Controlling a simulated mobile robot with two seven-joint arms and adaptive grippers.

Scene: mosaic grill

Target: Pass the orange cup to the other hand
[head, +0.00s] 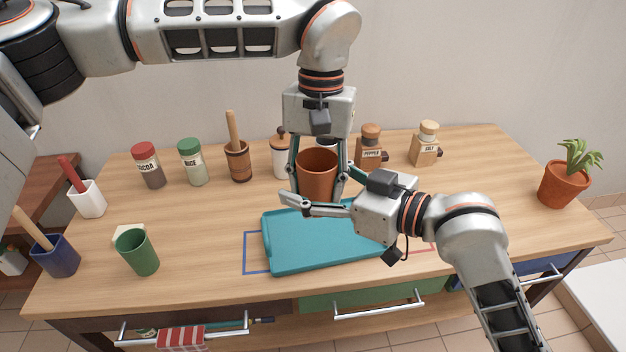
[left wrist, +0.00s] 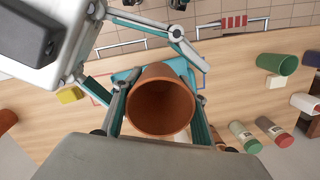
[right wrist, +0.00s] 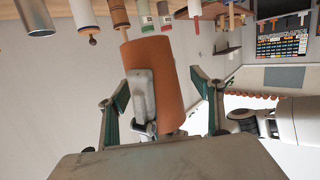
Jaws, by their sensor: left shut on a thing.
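The orange cup (head: 316,182) is upright, mouth up, above the teal tray. My left gripper (head: 319,172) comes down from above and is shut on the cup, one finger on each side. In the left wrist view I look into the empty cup (left wrist: 160,106) between its fingers. My right gripper (right wrist: 161,92) comes in from the right, with its fingers apart on either side of the cup. In the right wrist view the cup (right wrist: 163,58) stands between these fingers, with a left-gripper finger in front of it. Whether the right fingers touch the cup is unclear.
The teal tray (head: 290,262) lies on the wooden table (head: 210,225) below the grippers. A green cup (head: 138,252) stands at left front. Jars and shakers, such as the pepper (head: 369,148), line the back. A potted plant (head: 566,185) stands at right.

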